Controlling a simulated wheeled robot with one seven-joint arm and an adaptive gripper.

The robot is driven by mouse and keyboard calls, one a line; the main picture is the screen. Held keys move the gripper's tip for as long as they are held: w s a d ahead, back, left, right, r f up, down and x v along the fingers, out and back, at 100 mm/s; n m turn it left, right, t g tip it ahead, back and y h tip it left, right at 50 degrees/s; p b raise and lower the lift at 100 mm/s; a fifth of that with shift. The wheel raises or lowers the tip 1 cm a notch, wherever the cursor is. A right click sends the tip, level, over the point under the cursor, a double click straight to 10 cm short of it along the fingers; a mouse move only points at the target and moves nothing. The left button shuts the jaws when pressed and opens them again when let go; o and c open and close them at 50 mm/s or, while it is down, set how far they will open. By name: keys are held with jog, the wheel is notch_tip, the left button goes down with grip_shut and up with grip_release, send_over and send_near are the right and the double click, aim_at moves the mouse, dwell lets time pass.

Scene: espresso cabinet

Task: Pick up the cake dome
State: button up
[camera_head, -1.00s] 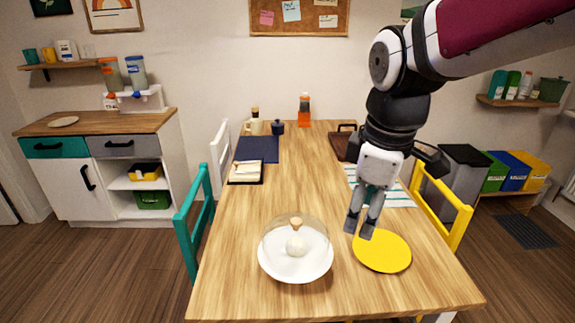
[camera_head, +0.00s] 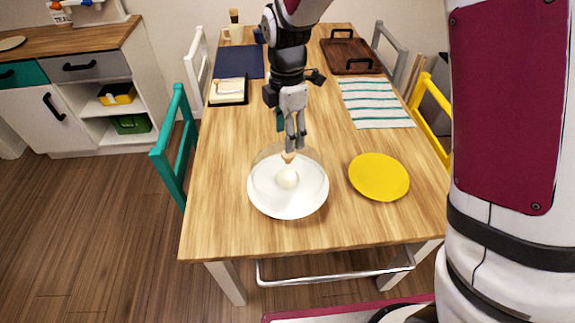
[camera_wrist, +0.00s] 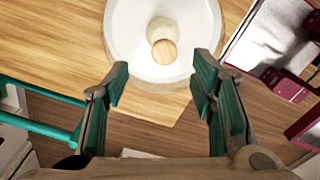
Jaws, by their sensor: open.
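The clear cake dome (camera_head: 264,160) with a round wooden knob (camera_head: 288,157) sits over a white plate (camera_head: 288,208) near the front of the wooden table. A pale round item (camera_head: 287,179) shows under it. My gripper (camera_head: 294,146) is just above the knob in the head view, pointing down. In the wrist view the knob (camera_wrist: 164,52) lies beyond the gap between my fingertips (camera_wrist: 158,82), with nothing between the fingers. The fingers are apart and empty. The clear wall of the dome is faint.
A yellow round mat (camera_head: 379,177) lies right of the plate. A striped cloth (camera_head: 375,102), a wooden tray (camera_head: 351,57), a dark blue mat (camera_head: 239,62) and a black-edged item with a pale top (camera_head: 228,91) lie farther back. Chairs line both sides. The table's front is clear.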

aim_at(288, 169)
jog(key=f, duration=0.4)
jog(key=f+p, duration=0.1)
jog(key=f, duration=0.2)
jog(key=shift+s+d+f, duration=0.1)
jog(key=shift+s, duration=0.15)
grip_shut()
